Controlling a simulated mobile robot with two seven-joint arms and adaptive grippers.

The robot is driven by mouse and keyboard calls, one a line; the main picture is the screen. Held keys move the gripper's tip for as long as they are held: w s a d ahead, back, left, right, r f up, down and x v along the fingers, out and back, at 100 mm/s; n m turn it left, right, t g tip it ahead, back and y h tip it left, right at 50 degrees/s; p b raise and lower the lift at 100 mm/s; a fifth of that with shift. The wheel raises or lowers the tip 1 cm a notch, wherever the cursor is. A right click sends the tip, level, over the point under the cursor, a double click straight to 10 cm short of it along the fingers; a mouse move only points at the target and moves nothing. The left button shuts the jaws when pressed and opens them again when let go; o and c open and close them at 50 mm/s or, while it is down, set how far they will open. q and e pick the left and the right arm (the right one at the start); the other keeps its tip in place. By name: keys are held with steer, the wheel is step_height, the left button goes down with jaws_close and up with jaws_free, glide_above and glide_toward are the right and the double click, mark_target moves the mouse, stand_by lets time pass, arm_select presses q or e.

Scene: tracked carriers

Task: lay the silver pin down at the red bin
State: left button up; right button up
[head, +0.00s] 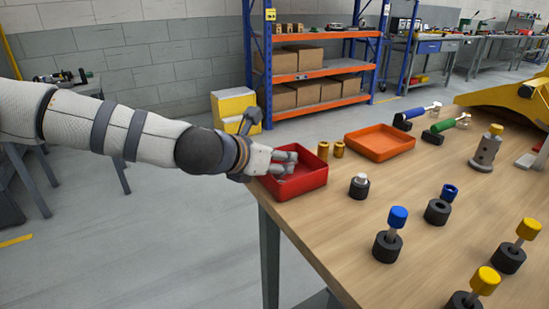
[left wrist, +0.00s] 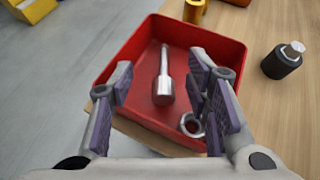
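The red bin (head: 312,180) stands at the near left corner of the wooden table; it also fills the middle of the left wrist view (left wrist: 133,62). The silver pin (left wrist: 163,88), with a thin shaft and thicker end, lies on the bin floor. A silver ring (left wrist: 191,125) is near the bin's front wall, partly hidden by a finger. My left gripper (head: 285,165) is over the bin. In the left wrist view its fingers (left wrist: 163,95) are wide apart, on either side of the pin, with no visible contact. My right gripper is not in view.
Brass cylinders (head: 338,149) and an orange tray (head: 388,141) stand just beyond the bin. A black holder with a silver top (head: 359,187) is to its right. Blue- and yellow-topped pins in black holders stand across the near table. The table's left edge is beside the bin.

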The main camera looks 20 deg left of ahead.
arm_select(q)
steer(key=v, duration=1.2)
steer(key=shift+a, duration=0.1)
steer(key=s+d+f+m+g, duration=0.2)
steer(key=s+f+m, duration=0.3)
steer(key=f, duration=0.4)
steer(key=s+d+f+m+g, duration=0.1)
steer(key=s+f+m+g, duration=0.2)
steer(key=s+f+m, duration=0.4)
steer(key=s+d+f+m+g, duration=0.2)
steer(key=f+m, duration=0.2)
steer(key=f, duration=0.6)
steer(key=s+a+f+m+g, duration=0.1)
steer(key=s+f+m+g, duration=0.1)
steer(key=s+m, duration=0.3)
steer(key=s+a+f+m+g+y, duration=0.1)
steer(key=s+f+m, duration=0.3)
steer(key=s, duration=0.8)
steer(key=s+a+f+m+g+y+p, duration=0.1)
steer(key=s+a+f+m+g, duration=0.1)
steer(key=s+m, duration=0.6)
steer(key=shift+s+a+f+g, duration=0.3)
steer(key=shift+f+g, duration=0.5)
steer(key=shift+g, duration=0.3)
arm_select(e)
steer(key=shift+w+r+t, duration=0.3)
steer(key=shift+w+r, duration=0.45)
